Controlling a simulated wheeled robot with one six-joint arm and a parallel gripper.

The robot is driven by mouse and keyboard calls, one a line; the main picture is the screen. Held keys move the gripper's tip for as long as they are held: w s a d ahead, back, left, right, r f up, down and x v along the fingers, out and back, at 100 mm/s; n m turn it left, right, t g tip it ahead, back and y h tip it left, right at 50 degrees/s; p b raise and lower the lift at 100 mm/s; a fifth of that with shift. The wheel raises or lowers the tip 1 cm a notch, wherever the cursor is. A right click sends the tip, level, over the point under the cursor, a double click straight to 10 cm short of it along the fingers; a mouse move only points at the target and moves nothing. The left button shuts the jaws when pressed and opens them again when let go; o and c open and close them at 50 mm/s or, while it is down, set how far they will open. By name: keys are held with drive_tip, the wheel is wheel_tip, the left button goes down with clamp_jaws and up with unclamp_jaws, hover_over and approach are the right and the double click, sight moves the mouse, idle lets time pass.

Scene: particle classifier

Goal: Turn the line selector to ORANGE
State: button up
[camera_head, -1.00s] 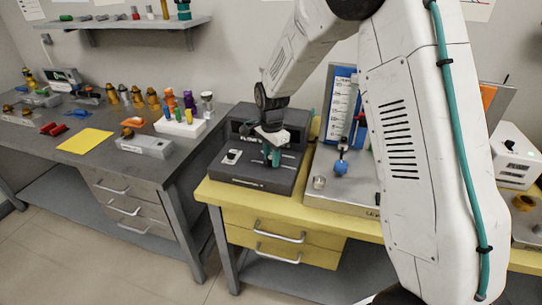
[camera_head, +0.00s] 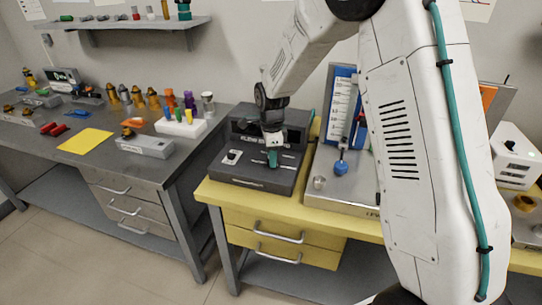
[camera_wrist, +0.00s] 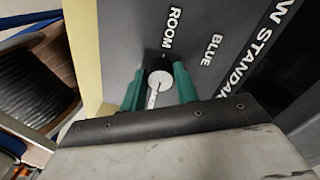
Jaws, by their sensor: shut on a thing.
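The line selector is a small knob with a round, pale top (camera_wrist: 160,80) and a pale pointer line running toward the bottom of the wrist view. It sits on a dark grey console (camera_head: 225,172). The panel is printed with ROOM and BLUE, plus a partly cut-off STANDARD label; no ORANGE label is legible. My gripper (camera_wrist: 157,88) has teal fingers on both sides of the knob and is shut on it. In the head view my gripper (camera_head: 272,158) points down onto the console's top and hides the knob.
The console stands on a yellow bench (camera_head: 215,192). Right of it is a metal unit with a blue ball-shaped knob (camera_head: 340,168). A grey workbench on the left holds a yellow sheet (camera_head: 85,141) and several coloured parts. A raised dark panel backs the console.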

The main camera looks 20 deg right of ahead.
drive_tip(key=shift+w+r, duration=0.2)
drive_tip(key=shift+w, duration=0.05)
drive_tip(key=o, duration=0.8)
drive_tip(key=shift+o, duration=0.8)
drive_tip(key=shift+s+f, duration=0.1)
drive_tip(key=shift+f, duration=0.05)
wheel_tip(320, 180, up, 8)
drive_tip(key=shift+f, duration=0.1)
